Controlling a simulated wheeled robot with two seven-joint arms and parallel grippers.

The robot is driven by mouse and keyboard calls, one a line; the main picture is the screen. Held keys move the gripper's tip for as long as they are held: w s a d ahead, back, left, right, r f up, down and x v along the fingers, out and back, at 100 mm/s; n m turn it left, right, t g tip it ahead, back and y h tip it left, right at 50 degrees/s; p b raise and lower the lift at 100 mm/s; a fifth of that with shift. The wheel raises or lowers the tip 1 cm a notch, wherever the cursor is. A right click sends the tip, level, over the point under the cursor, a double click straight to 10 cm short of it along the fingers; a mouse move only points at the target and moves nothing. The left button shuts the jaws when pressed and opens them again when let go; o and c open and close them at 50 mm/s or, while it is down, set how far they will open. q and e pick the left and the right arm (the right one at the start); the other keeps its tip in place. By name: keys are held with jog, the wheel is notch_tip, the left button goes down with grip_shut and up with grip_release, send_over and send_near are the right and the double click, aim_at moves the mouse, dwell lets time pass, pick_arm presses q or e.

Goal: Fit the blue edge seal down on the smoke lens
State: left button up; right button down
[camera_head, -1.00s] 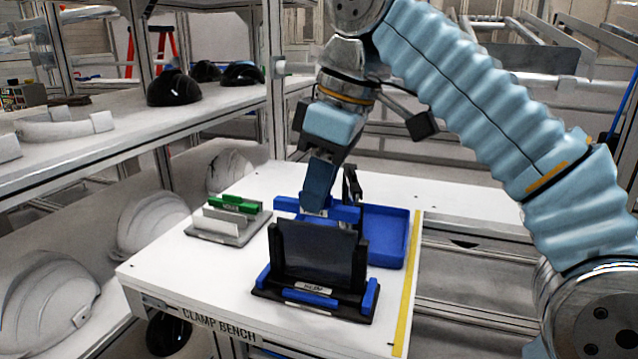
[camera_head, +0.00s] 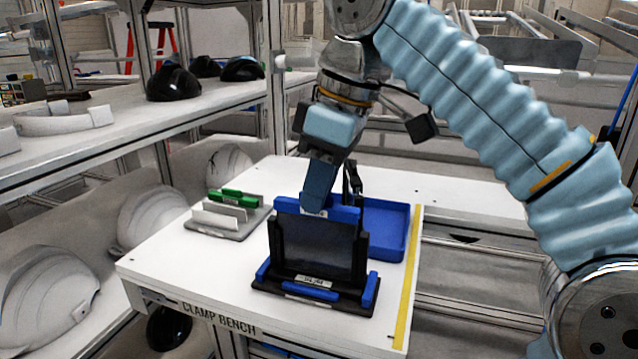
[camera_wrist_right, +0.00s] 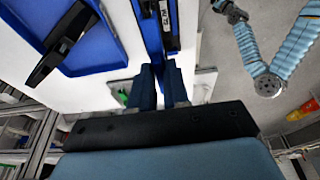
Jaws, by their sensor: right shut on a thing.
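The blue edge seal (camera_head: 345,214) is a long bar lying level along the top edge of the smoke lens (camera_head: 318,246). The dark lens stands upright in a black holder (camera_head: 362,262) with blue blocks on its base. My right gripper (camera_head: 316,204) is shut on the seal from above, near its middle. In the right wrist view, its two blue fingers (camera_wrist_right: 160,84) point toward the seal. I cannot tell whether the seal is fully seated on the lens. My left arm seems to show at the upper right of the wrist view, with its gripper (camera_wrist_right: 230,10) too small to read.
A blue tray (camera_head: 407,218) stands behind and right of the holder, with a dark object inside it in the wrist view. A grey rack (camera_head: 240,230) with white plates and a green bar stands left. The bench (camera_head: 190,270) is clear at front left.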

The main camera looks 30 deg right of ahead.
aim_at(331, 196)
jog(key=shift+f+b, duration=0.5)
jog(key=shift+f, duration=0.2)
jog(key=c, duration=1)
grip_release()
jog(key=shift+c, duration=0.2)
jog(key=shift+r, duration=0.25)
jog(key=p+v, duration=0.4)
jog(key=v, duration=0.2)
jog(key=shift+r, duration=0.1)
jog(key=shift+s+d+r+p, duration=0.15)
jog(key=shift+r+p, duration=0.3)
jog(key=shift+f, duration=0.1)
